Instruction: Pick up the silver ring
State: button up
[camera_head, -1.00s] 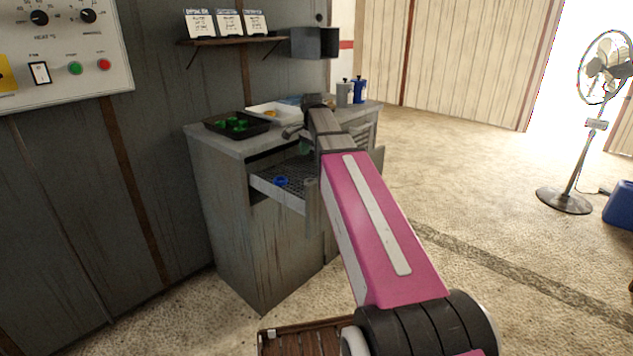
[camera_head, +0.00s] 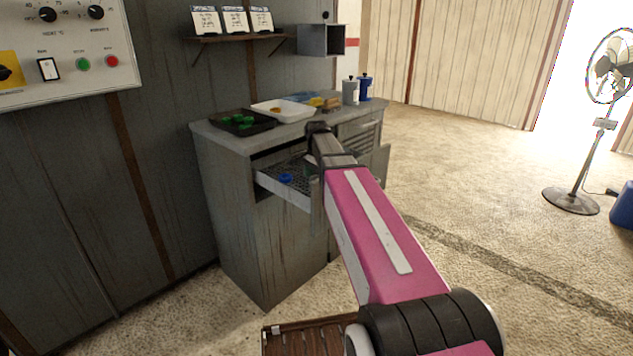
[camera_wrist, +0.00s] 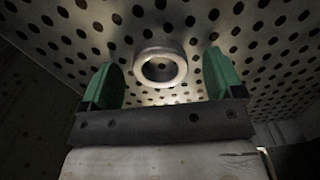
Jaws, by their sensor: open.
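The silver ring (camera_wrist: 160,68) lies on the perforated drawer floor in the wrist view. It sits between the two green fingers of my gripper (camera_wrist: 161,80), which is open, with a gap on each side of the ring. In the head view my arm reaches down to the open drawer (camera_head: 284,190) of the grey cabinet. The ring and my fingertips are hidden or too small to make out there.
A blue ring (camera_head: 286,177) lies in the drawer left of my arm. The cabinet top holds a black tray (camera_head: 262,127) with green pieces, a white tray (camera_head: 300,116) and two canisters. An open cabinet door (camera_head: 381,165) stands to the right.

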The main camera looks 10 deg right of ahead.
jog(key=shift+f, duration=0.1)
jog(key=c, duration=1)
